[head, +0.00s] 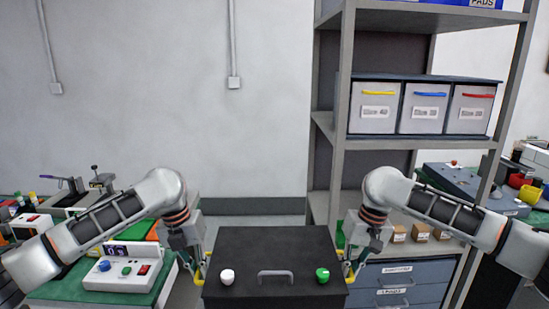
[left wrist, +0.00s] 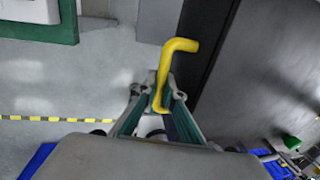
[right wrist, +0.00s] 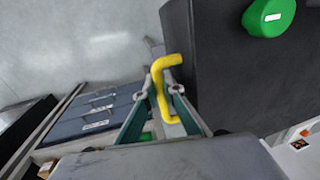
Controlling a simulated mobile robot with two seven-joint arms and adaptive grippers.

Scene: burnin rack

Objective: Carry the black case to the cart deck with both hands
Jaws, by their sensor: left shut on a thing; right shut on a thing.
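The black case (head: 270,247) is in front of me in the head view, with a grey handle, a white knob (head: 227,276) and a green knob (head: 322,275) on the face I see. My left gripper (head: 198,266) is shut on the yellow side handle (left wrist: 178,55) at the case's left side. My right gripper (head: 350,268) is shut on the yellow side handle (right wrist: 165,65) at its right side. The case looks roughly level between both grippers. Its underside is hidden. I cannot make out the cart deck in these views.
A grey shelf rack (head: 345,110) with labelled bins (head: 422,108) stands behind, to the right. Blue-grey drawers (head: 402,281) are right of the case. A green-topped bench (head: 125,279) with a switch box is at left. Open floor shows in the left wrist view (left wrist: 60,90).

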